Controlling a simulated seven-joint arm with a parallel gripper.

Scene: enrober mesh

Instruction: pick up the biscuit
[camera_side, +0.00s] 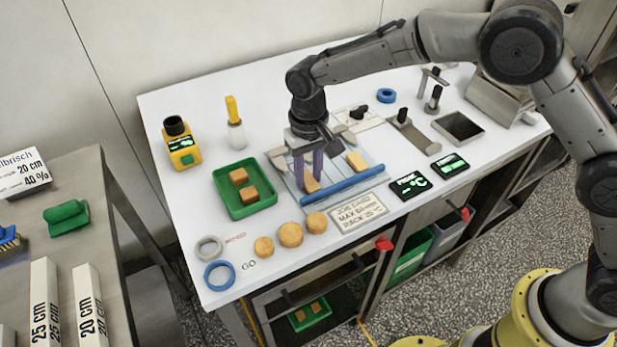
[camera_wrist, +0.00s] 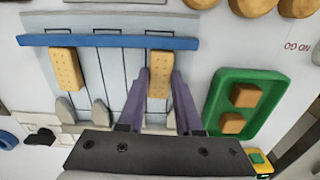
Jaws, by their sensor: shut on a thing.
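My gripper (camera_side: 307,172) points down over the grey slatted mesh plate (camera_side: 340,183) and is shut on a biscuit (camera_side: 312,184). In the wrist view the held tan biscuit (camera_wrist: 161,74) stands between the two purple fingers (camera_wrist: 164,100), its end close to the blue bar (camera_wrist: 110,41). I cannot tell whether it is lifted off the plate. A second biscuit (camera_side: 356,161) lies on the plate to the right in the side view; it also shows at the left in the wrist view (camera_wrist: 66,70).
A green tray (camera_side: 225,202) with two brown blocks stands left of the plate. Several round biscuits (camera_side: 290,235) lie in front. A blue bar (camera_side: 342,185) crosses the plate's front edge. Two dark displays (camera_side: 410,184) sit to the right.

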